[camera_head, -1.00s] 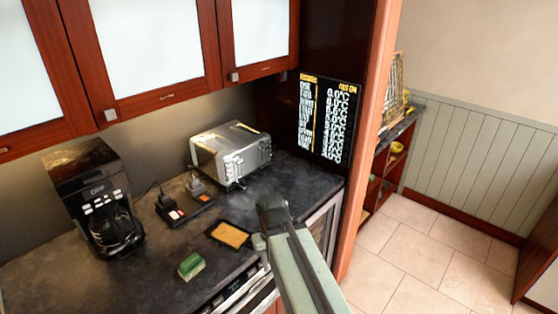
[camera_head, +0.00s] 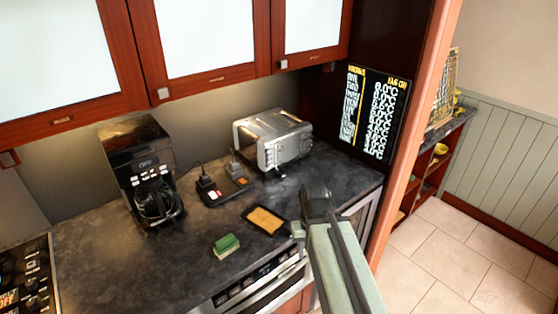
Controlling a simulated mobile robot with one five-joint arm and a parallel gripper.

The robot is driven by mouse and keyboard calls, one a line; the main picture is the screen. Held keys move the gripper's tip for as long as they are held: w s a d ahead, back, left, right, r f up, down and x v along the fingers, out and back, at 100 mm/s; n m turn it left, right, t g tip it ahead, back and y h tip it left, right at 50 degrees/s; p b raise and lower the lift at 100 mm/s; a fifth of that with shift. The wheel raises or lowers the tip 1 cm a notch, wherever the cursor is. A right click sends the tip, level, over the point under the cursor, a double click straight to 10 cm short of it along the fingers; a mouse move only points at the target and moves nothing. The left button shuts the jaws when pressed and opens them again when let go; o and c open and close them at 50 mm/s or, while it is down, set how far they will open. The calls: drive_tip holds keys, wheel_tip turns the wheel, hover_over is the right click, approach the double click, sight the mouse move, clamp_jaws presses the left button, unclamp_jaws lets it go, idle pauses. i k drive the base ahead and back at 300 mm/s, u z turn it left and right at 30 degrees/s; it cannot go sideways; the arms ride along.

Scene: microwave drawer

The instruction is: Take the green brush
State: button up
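The green brush (camera_head: 226,243) looks like a small block with a green top and a paler lower part. It lies on the dark countertop near its front edge. My gripper (camera_head: 302,222) is at the end of my pale green arm, to the right of the brush and apart from it. The arm blocks a clear view of the fingers, so I cannot tell whether they are open or shut. I see nothing held in it.
A black tray with a tan inside (camera_head: 265,219) lies between the brush and my gripper. A coffee maker (camera_head: 140,165), a small black stand (camera_head: 222,188) and a toaster (camera_head: 273,141) stand behind. The countertop (camera_head: 110,255) left of the brush is clear. Cabinets (camera_head: 205,45) hang above.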

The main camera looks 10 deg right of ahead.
sight(228, 244)
drive_tip(key=u, duration=3.9)
drive_tip(key=k, duration=1.35)
drive_tip(key=z, duration=0.65)
drive_tip(key=i, duration=1)
drive_tip(key=u, duration=0.1)
